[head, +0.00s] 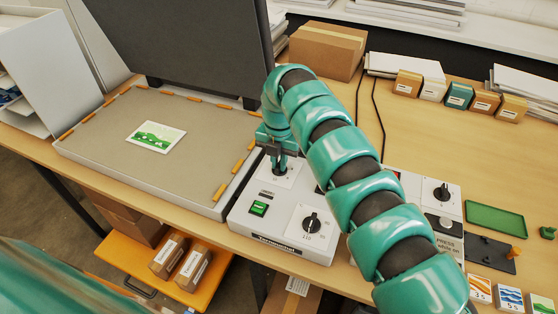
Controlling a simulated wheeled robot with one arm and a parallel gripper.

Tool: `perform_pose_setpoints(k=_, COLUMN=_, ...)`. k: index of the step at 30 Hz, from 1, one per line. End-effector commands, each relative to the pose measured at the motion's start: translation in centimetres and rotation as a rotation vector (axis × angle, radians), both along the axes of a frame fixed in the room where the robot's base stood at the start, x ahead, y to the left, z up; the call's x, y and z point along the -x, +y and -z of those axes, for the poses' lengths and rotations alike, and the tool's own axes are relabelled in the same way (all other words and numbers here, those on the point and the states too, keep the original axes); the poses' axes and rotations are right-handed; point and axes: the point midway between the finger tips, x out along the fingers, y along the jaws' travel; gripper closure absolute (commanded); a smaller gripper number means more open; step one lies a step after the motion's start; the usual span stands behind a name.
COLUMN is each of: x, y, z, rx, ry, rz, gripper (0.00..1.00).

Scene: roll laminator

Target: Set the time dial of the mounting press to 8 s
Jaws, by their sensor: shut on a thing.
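The mounting press stands open, its dark lid (180,40) raised over a grey bed (95,140). A small green picture (156,137) lies on the bed. To the right of the bed is a white control box (270,232) with a lit green switch (258,208). A black dial (312,222) with a white face sits at its front right. My gripper (278,168) points down at the rear of the box, shut on a dark dial knob there. The knob's pointer and scale are mostly hidden, and I cannot read its setting.
My arm crosses the middle and hides part of the box. Another dial (441,192) is on a panel to the right. Picture cards (510,297) with second markings, a green tray (495,219) and small boxes (458,95) are on the table (500,160).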

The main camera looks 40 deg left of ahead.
Motion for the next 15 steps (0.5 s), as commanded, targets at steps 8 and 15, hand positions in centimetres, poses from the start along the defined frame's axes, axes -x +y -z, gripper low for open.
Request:
perform_pose_setpoints(k=8, x=0.0, y=0.04, z=0.16, rx=-0.001, ry=0.0, rz=0.089, gripper=1.0)
perform_pose_setpoints(k=15, x=0.06, y=0.17, z=0.17, rx=-0.001, ry=0.001, rz=0.273, gripper=1.0)
